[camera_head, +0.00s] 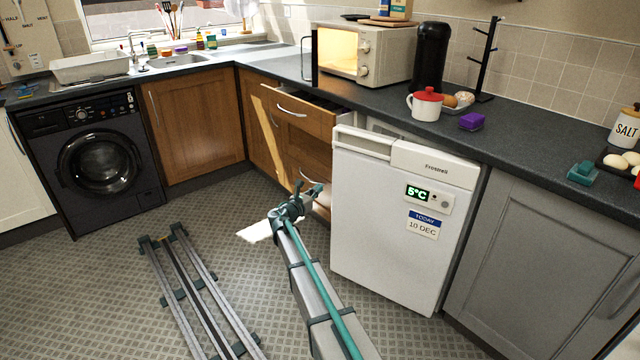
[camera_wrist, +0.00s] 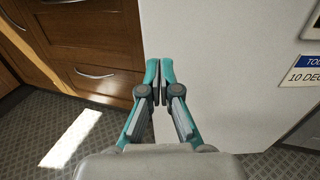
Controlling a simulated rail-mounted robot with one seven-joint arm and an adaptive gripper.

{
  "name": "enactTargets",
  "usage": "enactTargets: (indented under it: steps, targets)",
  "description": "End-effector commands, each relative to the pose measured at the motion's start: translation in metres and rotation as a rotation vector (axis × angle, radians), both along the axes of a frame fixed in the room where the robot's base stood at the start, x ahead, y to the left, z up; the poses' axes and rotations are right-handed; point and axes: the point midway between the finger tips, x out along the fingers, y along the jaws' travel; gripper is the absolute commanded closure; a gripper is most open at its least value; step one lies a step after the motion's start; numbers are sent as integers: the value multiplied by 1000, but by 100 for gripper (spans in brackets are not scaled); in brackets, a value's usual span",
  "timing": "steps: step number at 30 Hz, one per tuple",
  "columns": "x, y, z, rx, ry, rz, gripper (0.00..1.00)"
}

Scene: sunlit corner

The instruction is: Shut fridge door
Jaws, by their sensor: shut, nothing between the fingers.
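The white fridge door (camera_head: 380,215) carries a green 5°C display and a date label. Its left edge stands out from the counter line, so it looks ajar, with the far side at the right by the grey cabinet. The door's white face also fills much of the wrist view (camera_wrist: 230,90). My gripper (camera_head: 312,190) is shut and empty, in front of the drawers and just left of the door. In the wrist view, its closed fingertips (camera_wrist: 160,75) overlap the door's left edge area; I cannot tell whether they touch it.
A wooden drawer (camera_head: 300,112) above the lower drawers is pulled out, just left of the fridge. The dark worktop (camera_head: 510,140) runs above, holding a microwave (camera_head: 362,52), a mug (camera_head: 425,106) and a purple sponge (camera_head: 473,121). The tiled floor (camera_head: 110,285) is open at left.

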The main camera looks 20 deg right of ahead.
Motion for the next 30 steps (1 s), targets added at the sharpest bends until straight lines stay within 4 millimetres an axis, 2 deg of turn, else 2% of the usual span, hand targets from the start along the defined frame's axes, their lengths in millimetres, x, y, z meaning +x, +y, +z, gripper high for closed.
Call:
enactTargets:
  steps: [18,24,30]
  targets:
    - [63,-87,-2,3,-3,-2,100]
    - [74,-104,-1,3,-3,-2,100]
    - [77,-109,-1,3,-3,-1,100]
